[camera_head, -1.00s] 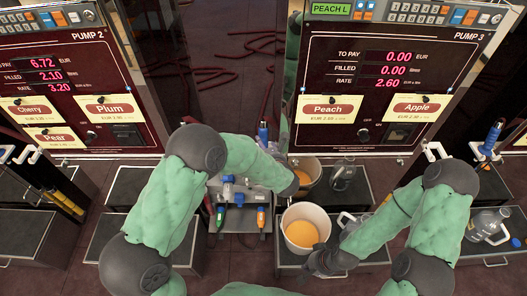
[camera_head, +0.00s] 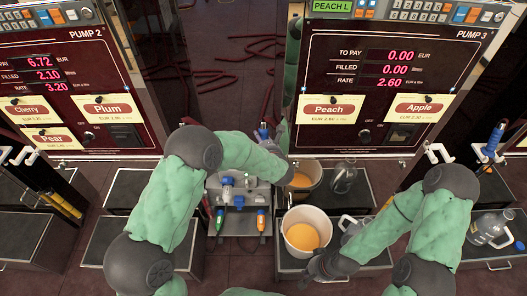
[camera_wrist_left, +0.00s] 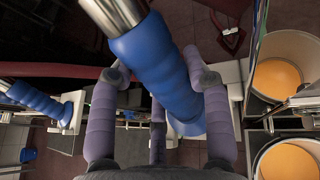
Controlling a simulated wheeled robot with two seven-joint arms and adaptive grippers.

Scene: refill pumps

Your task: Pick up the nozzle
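A blue-gripped nozzle (camera_head: 263,131) stands upright by the left edge of pump 3 in the head view. In the left wrist view the nozzle (camera_wrist_left: 158,62) is large, a ribbed blue grip with a metal tube at its upper end. My left gripper (camera_wrist_left: 160,77) is open, with its purple-grey fingers on either side of the blue grip and visible gaps; contact cannot be told. In the head view my left gripper (camera_head: 276,146) is mostly hidden by its wrist. My right gripper (camera_head: 322,266) is beside the front bucket's lower right rim; its fingers are unclear.
A front bucket (camera_head: 290,222) and a rear bucket (camera_head: 313,168) hold orange liquid. A tray (camera_head: 240,222) with blue, green and orange fittings stands left of them. Another blue nozzle (camera_wrist_left: 40,101) shows in the left wrist view. Grey jugs (camera_head: 343,178) stand on dark platforms.

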